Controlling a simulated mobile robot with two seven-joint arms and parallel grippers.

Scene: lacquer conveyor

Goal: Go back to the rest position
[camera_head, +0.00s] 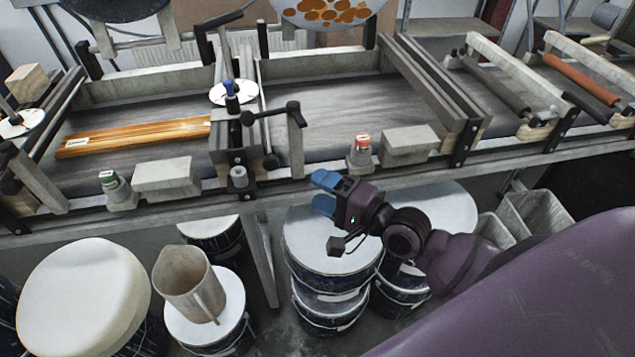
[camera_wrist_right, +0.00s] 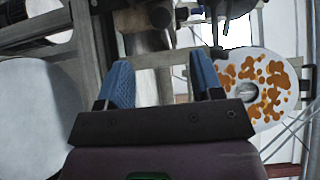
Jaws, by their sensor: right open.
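My right gripper (camera_head: 325,193) has blue fingers and comes in on a purple arm from the right in the head view. It is in front of the conveyor's near rail, above the lidded buckets, and touches nothing that I can see. In the right wrist view its two blue fingers (camera_wrist_right: 165,85) stand apart with nothing between them. My left gripper does not show in either view.
The conveyor (camera_head: 335,115) runs across the back and carries a wooden plank (camera_head: 135,137) at left. A red button (camera_head: 361,143) and a green button (camera_head: 110,180) sit on its near rail. Lidded buckets (camera_head: 335,240) and a beige jug (camera_head: 188,283) stand below.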

